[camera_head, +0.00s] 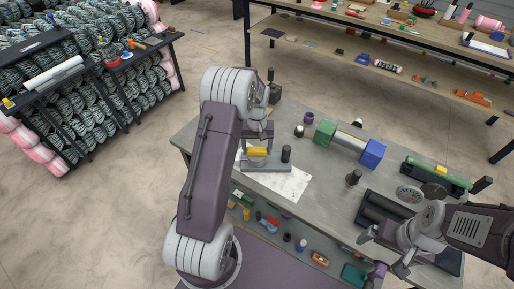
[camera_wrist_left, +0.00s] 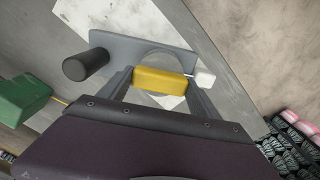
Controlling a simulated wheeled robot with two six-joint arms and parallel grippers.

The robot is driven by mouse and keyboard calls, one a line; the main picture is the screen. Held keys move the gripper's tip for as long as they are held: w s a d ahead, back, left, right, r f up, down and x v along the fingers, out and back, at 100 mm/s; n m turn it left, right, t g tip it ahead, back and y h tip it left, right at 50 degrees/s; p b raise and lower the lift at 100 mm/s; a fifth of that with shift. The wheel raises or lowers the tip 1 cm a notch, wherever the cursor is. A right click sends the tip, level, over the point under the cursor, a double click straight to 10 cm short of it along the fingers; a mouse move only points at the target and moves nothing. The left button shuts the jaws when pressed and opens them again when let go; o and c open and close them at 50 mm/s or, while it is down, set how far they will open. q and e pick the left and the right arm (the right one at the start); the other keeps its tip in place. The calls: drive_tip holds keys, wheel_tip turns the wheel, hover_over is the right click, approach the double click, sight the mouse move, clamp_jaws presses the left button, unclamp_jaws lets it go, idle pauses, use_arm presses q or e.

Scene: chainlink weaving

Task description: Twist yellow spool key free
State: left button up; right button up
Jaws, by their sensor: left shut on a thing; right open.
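The yellow spool key (camera_head: 257,151) sits on a grey plate-like fixture (camera_head: 266,165) on the table. In the left wrist view the key (camera_wrist_left: 160,79) is a yellow block lying between the two fingers. My left gripper (camera_head: 258,140) is over the fixture and shut on the key. It also shows in the left wrist view (camera_wrist_left: 160,84). A black upright knob (camera_head: 286,154) stands on the fixture beside the key and also shows in the left wrist view (camera_wrist_left: 86,65). My right gripper (camera_head: 384,252) is open and empty near the table's front right.
A green and blue spool unit (camera_head: 348,142) lies right of the fixture. A small black peg (camera_head: 353,177) stands nearer. A green tool (camera_head: 437,172) and dark rollers (camera_head: 388,212) lie at the right. A white stained sheet (camera_head: 291,185) lies under the fixture. A lower shelf holds small items.

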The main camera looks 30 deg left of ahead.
sight(257, 149)
use_arm(q)
drive_tip(key=o, duration=1.4)
wheel_tip(257, 149, up, 9)
drive_tip(key=shift+b, duration=0.4)
